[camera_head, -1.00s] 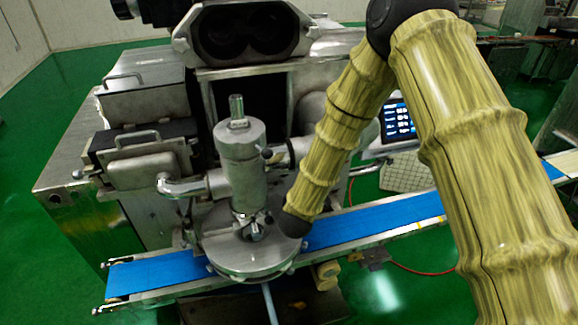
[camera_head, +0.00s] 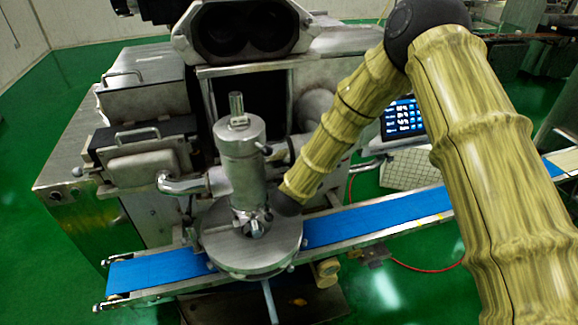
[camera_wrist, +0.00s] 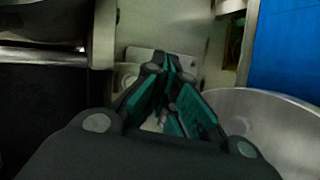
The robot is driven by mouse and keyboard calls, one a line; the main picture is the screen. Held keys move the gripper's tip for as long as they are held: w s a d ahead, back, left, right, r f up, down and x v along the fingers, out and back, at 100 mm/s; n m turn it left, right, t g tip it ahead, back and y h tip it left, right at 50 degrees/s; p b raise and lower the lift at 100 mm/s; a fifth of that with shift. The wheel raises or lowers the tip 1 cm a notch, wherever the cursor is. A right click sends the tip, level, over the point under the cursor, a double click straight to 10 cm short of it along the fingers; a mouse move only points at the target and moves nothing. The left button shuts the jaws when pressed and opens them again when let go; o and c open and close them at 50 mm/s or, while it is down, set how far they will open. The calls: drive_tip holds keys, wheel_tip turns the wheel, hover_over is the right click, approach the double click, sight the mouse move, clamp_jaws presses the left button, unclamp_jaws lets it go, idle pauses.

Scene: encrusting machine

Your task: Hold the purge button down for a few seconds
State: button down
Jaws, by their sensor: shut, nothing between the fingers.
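My gripper (camera_wrist: 170,75) shows in the wrist view with its green-padded fingers shut and empty. It points at a pale metal panel (camera_wrist: 215,35) of the machine, in a gap beside the round metal disc (camera_wrist: 270,120). I cannot make out the purge button in either view; the fingers cover part of the panel, and the picture is dark there. In the head view my gripper is hidden behind the upright metal cylinder (camera_head: 241,165) and my wrist. I cannot tell whether the fingertips touch anything.
The blue conveyor belt (camera_head: 375,217) runs beneath the round disc plate (camera_head: 250,262). A lit screen (camera_head: 402,117) stands right of my forearm. A metal pipe (camera_head: 182,184) juts out left of the cylinder. A dark bar with a metal edge (camera_wrist: 40,57) lies left of my gripper.

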drive_tip(key=shift+w+a, duration=0.25)
drive_tip(key=shift+w, duration=0.45)
drive_tip(key=shift+w+a, duration=0.2)
drive_tip(key=shift+w, duration=0.5)
drive_tip(key=shift+w, duration=0.1)
idle(0.4)
drive_tip(key=shift+w+a, duration=0.2)
drive_tip(key=shift+w, duration=0.1)
drive_tip(key=shift+w, duration=0.35)
idle(3.4)
drive_tip(key=shift+s, duration=0.2)
idle(0.8)
drive_tip(key=shift+s+d, duration=0.2)
drive_tip(key=shift+s, duration=0.35)
drive_tip(key=shift+s, duration=0.1)
